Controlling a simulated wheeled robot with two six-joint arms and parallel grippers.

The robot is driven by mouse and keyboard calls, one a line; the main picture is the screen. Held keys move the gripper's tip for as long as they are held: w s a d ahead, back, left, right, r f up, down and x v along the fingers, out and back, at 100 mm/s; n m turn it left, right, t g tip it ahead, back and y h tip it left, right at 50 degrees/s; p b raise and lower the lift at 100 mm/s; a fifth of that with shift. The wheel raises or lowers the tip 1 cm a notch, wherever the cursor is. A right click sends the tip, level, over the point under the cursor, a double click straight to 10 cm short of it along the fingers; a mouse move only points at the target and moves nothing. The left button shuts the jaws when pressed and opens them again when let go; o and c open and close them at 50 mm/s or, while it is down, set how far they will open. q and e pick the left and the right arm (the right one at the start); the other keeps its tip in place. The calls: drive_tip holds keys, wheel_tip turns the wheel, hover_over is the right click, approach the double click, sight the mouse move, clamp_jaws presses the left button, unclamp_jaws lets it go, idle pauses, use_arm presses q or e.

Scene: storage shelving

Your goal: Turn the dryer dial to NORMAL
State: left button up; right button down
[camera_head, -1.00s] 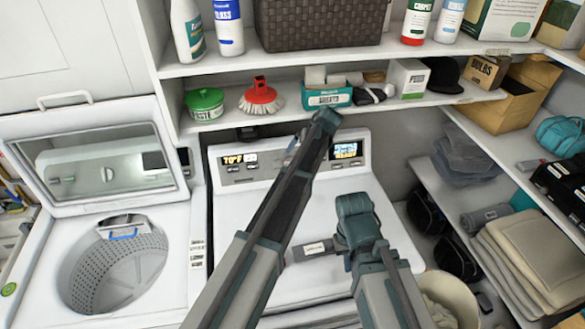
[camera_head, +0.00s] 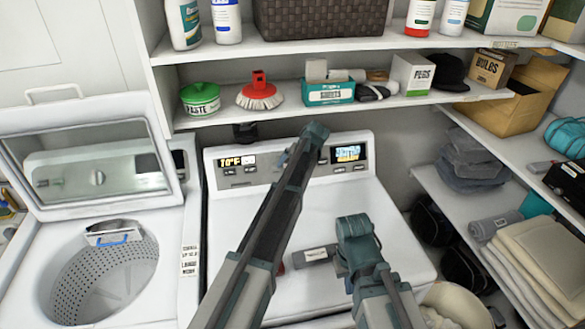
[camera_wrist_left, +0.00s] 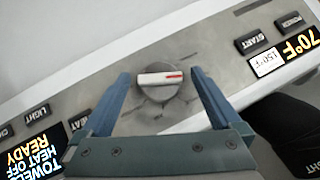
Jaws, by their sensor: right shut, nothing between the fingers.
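The dryer (camera_head: 345,215) stands in the middle of the head view with its control panel at the back. The round grey dial (camera_wrist_left: 159,82) shows in the left wrist view, which sees the panel upside down. Its white grip bar lies level, with the red mark at the picture's right end. The lettering around it is too small to read. My left gripper (camera_wrist_left: 161,88) is open, one finger on each side of the dial; contact cannot be told. In the head view my left arm hides the dial. My right gripper (camera_head: 302,258) is shut and empty above the dryer top.
An open washer (camera_head: 105,270) stands to the left. A shelf (camera_head: 225,118) above the dryer holds a green paste tub (camera_head: 201,98), a red brush (camera_head: 259,92) and boxes. Side shelves with towels (camera_head: 530,255) stand at right. The dryer's front top is mostly clear.

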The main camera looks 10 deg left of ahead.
use_arm(q)
drive_tip(key=c, duration=1.3)
drive_tip(key=shift+s+a+r+n+h+p, duration=0.1)
drive_tip(key=shift+n+h+p, duration=0.25)
drive_tip(key=shift+n+h, duration=0.15)
drive_tip(key=shift+s+a+n+t+h, duration=0.1)
drive_tip(key=shift+n+t+h, duration=0.3)
drive_tip(key=shift+n+h, duration=0.4)
drive_tip(key=shift+n+t+h, duration=0.3)
drive_tip(key=shift+n+h, duration=0.4)
drive_tip(key=shift+h, duration=0.1)
drive_tip(key=shift+a+n+t+h+b, duration=0.1)
drive_tip(key=shift+n+t+h+b, duration=0.35)
drive_tip(key=shift+n+h, duration=0.3)
